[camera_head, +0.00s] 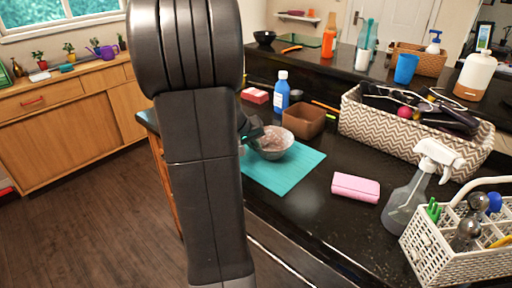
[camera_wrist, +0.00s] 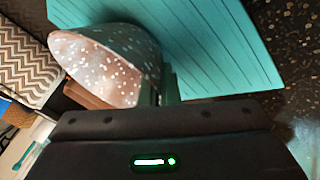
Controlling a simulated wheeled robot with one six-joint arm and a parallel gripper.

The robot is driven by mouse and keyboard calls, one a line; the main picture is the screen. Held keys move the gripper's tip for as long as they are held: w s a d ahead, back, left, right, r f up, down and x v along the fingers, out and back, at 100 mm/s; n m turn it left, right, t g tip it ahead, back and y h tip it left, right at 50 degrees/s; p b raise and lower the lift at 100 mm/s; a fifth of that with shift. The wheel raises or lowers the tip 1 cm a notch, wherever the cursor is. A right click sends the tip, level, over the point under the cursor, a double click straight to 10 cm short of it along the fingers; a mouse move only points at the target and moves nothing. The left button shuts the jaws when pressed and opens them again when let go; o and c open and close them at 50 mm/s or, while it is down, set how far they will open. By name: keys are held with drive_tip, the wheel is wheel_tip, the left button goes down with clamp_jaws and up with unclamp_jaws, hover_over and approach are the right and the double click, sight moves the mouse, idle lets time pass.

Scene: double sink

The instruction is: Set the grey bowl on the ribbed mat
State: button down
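The grey speckled bowl (camera_head: 275,147) is over the far part of the teal ribbed mat (camera_head: 284,175) in the head view. It looks about upright; I cannot tell whether its base touches the mat. My gripper (camera_head: 250,134) is at the bowl's left rim, partly hidden by my arm. In the wrist view the bowl (camera_wrist: 125,50) shows its pinkish inside, and the grooved mat (camera_wrist: 215,45) lies beyond it. My gripper's fingers (camera_wrist: 164,88) are on either side of the bowl's rim and look closed on it.
A brown box (camera_head: 304,120) and a blue bottle (camera_head: 282,91) stand just behind the bowl. A chevron basket (camera_head: 375,126) stands behind. The mat's near part is bare.

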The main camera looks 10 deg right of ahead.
drive_tip(key=shift+w+d+f, duration=0.1)
drive_tip(key=shift+d+f, duration=0.05)
drive_tip(key=shift+f, duration=0.4)
drive_tip(key=c, duration=2.1)
unclamp_jaws()
drive_tip(key=shift+w+d+f, duration=0.1)
drive_tip(key=shift+w+d, duration=0.1)
drive_tip(key=shift+d, duration=0.15)
drive_tip(key=o, duration=0.3)
drive_tip(key=shift+o, duration=0.6)
drive_tip(key=shift+s+a+r, duration=0.15)
drive_tip(key=shift+s+r, duration=0.05)
drive_tip(key=shift+s, duration=0.1)
drive_tip(key=v, duration=1.2)
drive_tip(key=shift+p, duration=0.35)
drive_tip(key=shift+w+f, duration=0.1)
drive_tip(key=x, duration=1.2)
drive_tip(key=shift+w+b, duration=0.1)
drive_tip(key=shift+b, duration=0.2)
drive_tip(key=shift+r+p, duration=0.3)
drive_tip(key=shift+r, duration=2.4)
